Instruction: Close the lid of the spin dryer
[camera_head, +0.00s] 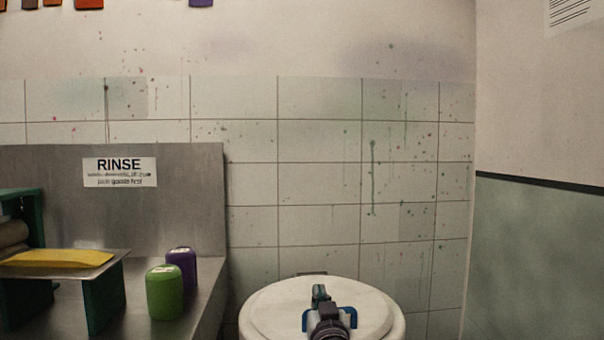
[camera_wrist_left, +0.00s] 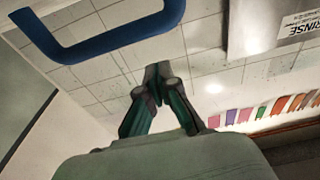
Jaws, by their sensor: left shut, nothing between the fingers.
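The spin dryer (camera_head: 398,326) is a white round drum at the bottom of the head view, its lower part cut off by the frame. Its pale round lid (camera_head: 272,312) lies flat over the top and looks closed. A blue handle (camera_head: 353,317) shows at the lid, partly hidden by my left gripper (camera_head: 320,291). That gripper is shut and empty, over the middle of the lid; I cannot tell whether it touches. In the left wrist view its fingertips (camera_wrist_left: 152,82) meet, and the blue handle (camera_wrist_left: 105,42) is beside them, apart. My right gripper is not in view.
A metal sink counter (camera_head: 205,290) with a RINSE sign (camera_head: 119,172) stands at left. On it are a green canister (camera_head: 164,292), a purple canister (camera_head: 182,265) and a raised shelf with a yellow cloth (camera_head: 60,258). A tiled wall (camera_head: 320,220) is behind the dryer.

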